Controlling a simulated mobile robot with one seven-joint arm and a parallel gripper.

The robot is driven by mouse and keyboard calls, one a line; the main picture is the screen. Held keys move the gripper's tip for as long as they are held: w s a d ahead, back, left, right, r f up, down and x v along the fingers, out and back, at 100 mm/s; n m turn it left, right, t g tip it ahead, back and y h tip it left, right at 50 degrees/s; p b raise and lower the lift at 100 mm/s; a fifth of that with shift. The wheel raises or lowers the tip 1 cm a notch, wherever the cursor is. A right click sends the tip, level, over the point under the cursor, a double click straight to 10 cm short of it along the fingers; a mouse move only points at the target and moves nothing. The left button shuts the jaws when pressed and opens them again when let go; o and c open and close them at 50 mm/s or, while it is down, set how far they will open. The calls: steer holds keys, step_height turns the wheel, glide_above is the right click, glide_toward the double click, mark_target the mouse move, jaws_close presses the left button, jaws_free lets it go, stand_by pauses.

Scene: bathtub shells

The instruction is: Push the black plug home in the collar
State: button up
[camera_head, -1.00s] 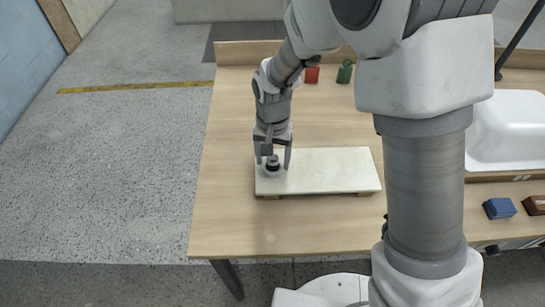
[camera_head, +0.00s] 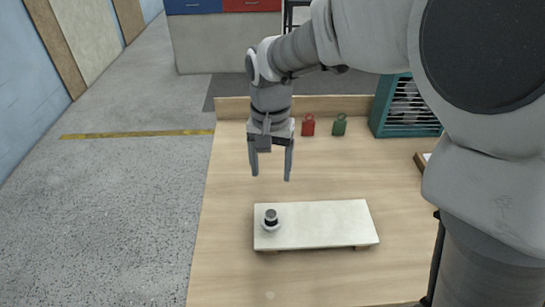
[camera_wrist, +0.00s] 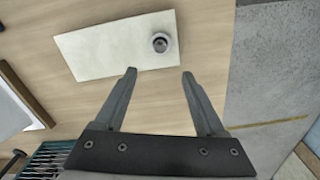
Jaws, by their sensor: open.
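The black plug (camera_head: 270,216) stands upright in the pale collar (camera_head: 272,226) at the left end of the cream board. Part of the plug shows above the collar; how deep it sits I cannot tell. The plug (camera_wrist: 159,43) and the collar (camera_wrist: 170,50) also show in the wrist view, beyond my fingertips. My gripper (camera_head: 271,176) is open and empty, above and behind the board, apart from the plug. In the wrist view its two fingers (camera_wrist: 160,72) are spread with nothing between them.
The cream board (camera_head: 325,225) rests on the wooden table (camera_head: 225,270). A red weight-like object (camera_head: 308,126) and a green one (camera_head: 339,126) stand at the table's back edge. A teal slatted crate (camera_head: 408,105) is at the back right. The table around the board is clear.

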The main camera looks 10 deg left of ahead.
mark_target(271, 213)
steer(key=shift+r, duration=0.4)
steer(key=shift+c, duration=0.2)
steer(key=shift+f+p, duration=0.25)
steer(key=shift+p, duration=0.25)
steer(key=c, duration=0.5)
step_height(271, 213, down, 6)
steer(key=m+p, duration=0.3)
steer(key=p, duration=0.2)
steer(key=shift+w+m+p, duration=0.1)
steer(key=shift+m+p, duration=0.25)
steer(key=shift+m, duration=0.05)
jaws_close()
steer(key=shift+f, duration=0.65)
steer(key=shift+f+b, duration=1.9)
steer(key=shift+f, duration=1.15)
